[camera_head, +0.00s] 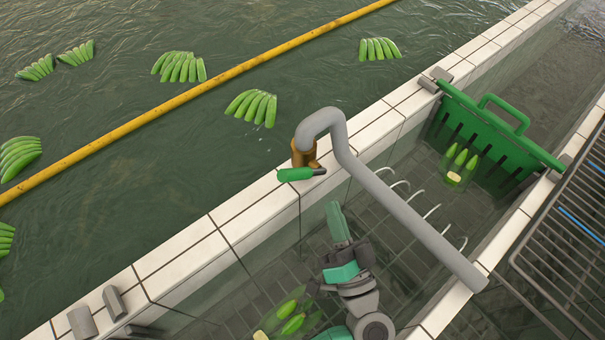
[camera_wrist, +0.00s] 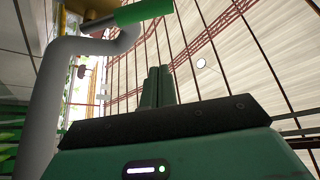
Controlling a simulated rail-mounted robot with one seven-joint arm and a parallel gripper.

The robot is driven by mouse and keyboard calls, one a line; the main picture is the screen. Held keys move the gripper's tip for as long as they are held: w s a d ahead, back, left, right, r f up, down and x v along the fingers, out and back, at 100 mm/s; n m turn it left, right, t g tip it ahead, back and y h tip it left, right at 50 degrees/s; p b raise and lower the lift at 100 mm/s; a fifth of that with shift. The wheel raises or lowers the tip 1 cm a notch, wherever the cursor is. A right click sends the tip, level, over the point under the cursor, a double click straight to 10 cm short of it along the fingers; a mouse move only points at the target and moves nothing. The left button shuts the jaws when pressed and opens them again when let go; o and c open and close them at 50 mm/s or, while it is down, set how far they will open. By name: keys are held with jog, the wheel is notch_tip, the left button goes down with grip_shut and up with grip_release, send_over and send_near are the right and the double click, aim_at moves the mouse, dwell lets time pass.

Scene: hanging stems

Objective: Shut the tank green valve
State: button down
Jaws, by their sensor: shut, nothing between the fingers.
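The green valve handle (camera_head: 295,174) sits at the foot of the grey pipe (camera_head: 405,215), by a brass fitting (camera_head: 304,153) on the white tiled tank wall. In the wrist view the green handle (camera_wrist: 143,12) is at the top, above and beyond my fingers, with the grey pipe (camera_wrist: 52,100) on the left. My gripper (camera_head: 334,207) is below and to the right of the handle in the head view, over the narrow channel. In the wrist view my gripper's fingers (camera_wrist: 156,74) are together and empty, apart from the handle.
A green slotted gate (camera_head: 495,130) stands across the channel at the right. Several banana hands float in the large tank (camera_head: 100,110), crossed by a yellow pole (camera_head: 190,95). Bananas (camera_head: 292,316) lie in the channel near my arm. A metal rack (camera_head: 565,240) is at the right.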

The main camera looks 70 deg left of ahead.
notch_tip(320, 180, up, 4)
send_over(306, 178)
jog(key=w+d, duration=0.2)
jog(key=s+f, duration=0.2)
jog(key=shift+a+f+p, duration=0.2)
jog(key=shift+f+p, duration=0.1)
jog(key=shift+f, duration=0.05)
jog(key=shift+s+f, duration=0.3)
